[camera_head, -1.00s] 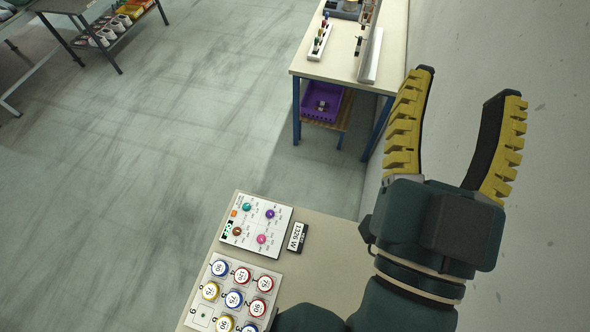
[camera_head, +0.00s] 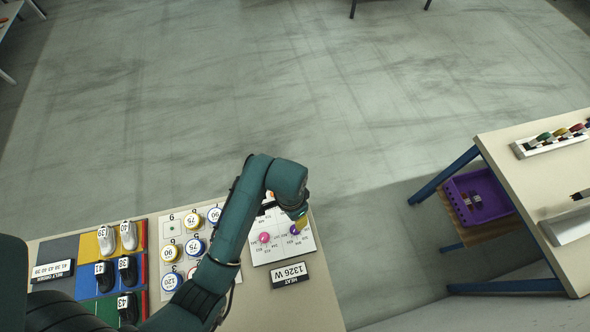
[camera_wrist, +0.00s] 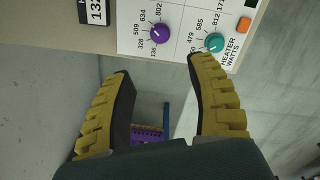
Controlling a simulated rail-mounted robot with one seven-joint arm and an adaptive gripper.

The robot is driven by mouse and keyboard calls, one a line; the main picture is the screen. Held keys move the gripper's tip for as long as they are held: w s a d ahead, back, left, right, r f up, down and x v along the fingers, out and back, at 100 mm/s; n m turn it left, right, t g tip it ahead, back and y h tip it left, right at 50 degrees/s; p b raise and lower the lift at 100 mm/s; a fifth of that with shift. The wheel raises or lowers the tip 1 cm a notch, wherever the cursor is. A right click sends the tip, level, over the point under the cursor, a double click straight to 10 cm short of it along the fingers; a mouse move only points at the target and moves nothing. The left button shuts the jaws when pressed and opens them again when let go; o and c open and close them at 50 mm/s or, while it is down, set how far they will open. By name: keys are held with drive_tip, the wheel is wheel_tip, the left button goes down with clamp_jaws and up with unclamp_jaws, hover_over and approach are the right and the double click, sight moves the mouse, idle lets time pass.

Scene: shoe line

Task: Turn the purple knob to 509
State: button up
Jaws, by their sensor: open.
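The purple knob (camera_head: 294,230) sits on the white heater panel (camera_head: 280,252), close to my gripper (camera_head: 301,222) in the head view. In the wrist view the purple knob (camera_wrist: 160,33) lies beyond my gripper's fingertips (camera_wrist: 158,67), roughly centred between them. The fingers are wide apart and empty, and do not visibly touch the knob. Labels 136, 328, 509, 634 and 802 surround the knob. Its white mark is small, and I cannot tell exactly which label it points to. A display (camera_head: 290,275) reads 1326 W.
A teal knob (camera_wrist: 214,42) is right of the purple one in the wrist view. A pink knob (camera_head: 264,238) is on the same panel. A board of numbered round pieces (camera_head: 173,228) and a shoe board (camera_head: 87,246) are to the left. Open floor lies beyond.

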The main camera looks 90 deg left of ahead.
sight(295, 229)
drive_tip(key=f, duration=0.5)
drive_tip(key=f+b, duration=0.1)
drive_tip(key=f, duration=0.8)
drive_tip(key=shift+w+d+f, duration=0.3)
drive_tip(key=shift+w+f, duration=0.05)
drive_tip(key=shift+f, duration=0.05)
clamp_jaws()
